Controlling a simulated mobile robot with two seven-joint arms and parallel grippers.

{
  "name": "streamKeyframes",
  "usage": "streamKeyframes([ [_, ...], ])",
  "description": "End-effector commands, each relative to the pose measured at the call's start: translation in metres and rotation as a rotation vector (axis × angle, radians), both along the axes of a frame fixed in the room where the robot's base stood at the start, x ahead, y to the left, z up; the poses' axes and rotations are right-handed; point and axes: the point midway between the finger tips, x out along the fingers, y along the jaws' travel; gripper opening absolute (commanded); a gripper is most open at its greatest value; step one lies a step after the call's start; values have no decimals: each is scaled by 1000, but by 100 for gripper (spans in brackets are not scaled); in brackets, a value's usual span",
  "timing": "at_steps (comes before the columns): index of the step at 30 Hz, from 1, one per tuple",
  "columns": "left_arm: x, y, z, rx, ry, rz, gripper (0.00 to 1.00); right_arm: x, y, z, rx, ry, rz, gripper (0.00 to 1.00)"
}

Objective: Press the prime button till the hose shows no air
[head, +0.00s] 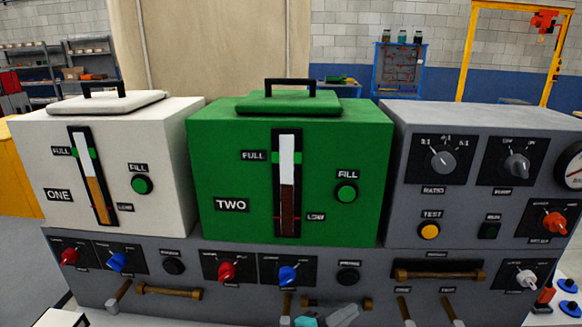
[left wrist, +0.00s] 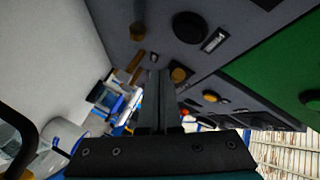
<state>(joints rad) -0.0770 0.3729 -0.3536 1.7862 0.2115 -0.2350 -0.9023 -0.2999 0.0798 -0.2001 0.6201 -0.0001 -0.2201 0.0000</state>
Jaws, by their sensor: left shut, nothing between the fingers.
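Two round black buttons sit on the lower grey panel in the head view: one under tank ONE (head: 173,266) and one under tank TWO (head: 348,276). Their labels are too small to read surely. A brown hose-like tube (head: 168,291) runs below the first; another brown tube (head: 322,302) below the second is partly covered by my gripper. Air in them cannot be made out. My left gripper (head: 346,312) is low in front of the panel, below the second button, shut and empty. In the left wrist view its closed fingers (left wrist: 160,78) point towards the panel, below a black button (left wrist: 190,27). My right gripper is out of view.
White tank ONE (head: 160,155) and green tank TWO (head: 375,170) stand above the panel, beside a grey control box (head: 470,205). Red knobs (head: 226,270), blue knobs (head: 289,275) and levers (head: 118,297) surround the buttons.

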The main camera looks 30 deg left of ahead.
Motion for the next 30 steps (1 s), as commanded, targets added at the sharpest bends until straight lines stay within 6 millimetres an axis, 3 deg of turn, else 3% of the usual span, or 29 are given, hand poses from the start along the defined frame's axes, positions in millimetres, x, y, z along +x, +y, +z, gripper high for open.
streamKeyframes([
  [7, 0, 0, 0, -12, 6, 3, 0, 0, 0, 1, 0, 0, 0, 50],
  [11, -3, -2, 3, -121, 57, 32, 0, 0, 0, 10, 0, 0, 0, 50],
  [24, -27, -14, 9, -1041, 461, 310, 0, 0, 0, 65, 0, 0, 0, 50],
  [30, -34, -17, 8, -1278, 554, 391, 0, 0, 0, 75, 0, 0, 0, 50],
])
